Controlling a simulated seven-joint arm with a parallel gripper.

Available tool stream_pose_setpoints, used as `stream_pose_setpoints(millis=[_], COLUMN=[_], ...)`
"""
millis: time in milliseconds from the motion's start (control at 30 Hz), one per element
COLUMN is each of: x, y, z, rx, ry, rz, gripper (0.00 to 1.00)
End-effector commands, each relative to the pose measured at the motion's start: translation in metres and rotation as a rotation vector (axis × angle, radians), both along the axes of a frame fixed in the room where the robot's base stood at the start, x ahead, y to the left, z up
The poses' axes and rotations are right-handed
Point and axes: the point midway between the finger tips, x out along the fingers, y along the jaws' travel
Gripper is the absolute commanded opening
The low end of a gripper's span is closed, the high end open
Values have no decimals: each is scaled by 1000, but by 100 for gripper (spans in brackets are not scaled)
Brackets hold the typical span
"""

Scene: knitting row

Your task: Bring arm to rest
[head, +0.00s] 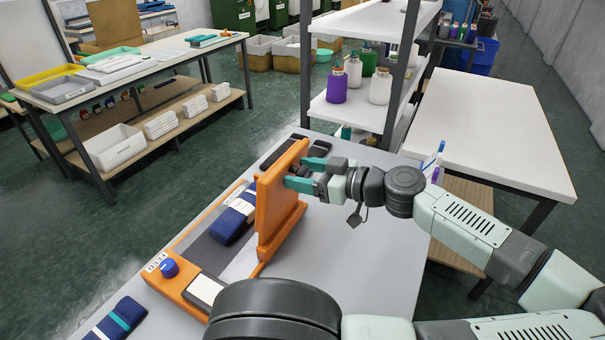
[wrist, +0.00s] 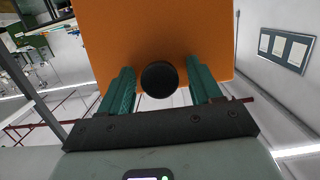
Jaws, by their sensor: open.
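My gripper (head: 306,174) is at the right side of an upright orange panel (head: 279,200) on an orange machine. Its teal fingers are open and spread apart, pointing at the panel. In the wrist view the fingers (wrist: 158,88) stand on either side of a round black knob (wrist: 159,79) on the orange panel (wrist: 155,30), with gaps on both sides. Whether the fingertips touch the panel cannot be told.
The machine rests on a grey table (head: 350,255). A dark blue striped fabric roll (head: 233,222) lies in it, and another blue roll (head: 117,318) lies in front. A blue knob (head: 169,268) is at its near end. A white table (head: 490,130) and shelf rack (head: 375,22) stand behind my arm.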

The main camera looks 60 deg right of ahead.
Motion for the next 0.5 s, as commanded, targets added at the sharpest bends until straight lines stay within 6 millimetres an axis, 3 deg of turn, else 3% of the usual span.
stream_pose_setpoints(millis=[500], x=[-43], y=[-1], z=[30], rx=[-2], ry=[1], rz=[-3], gripper=[64])
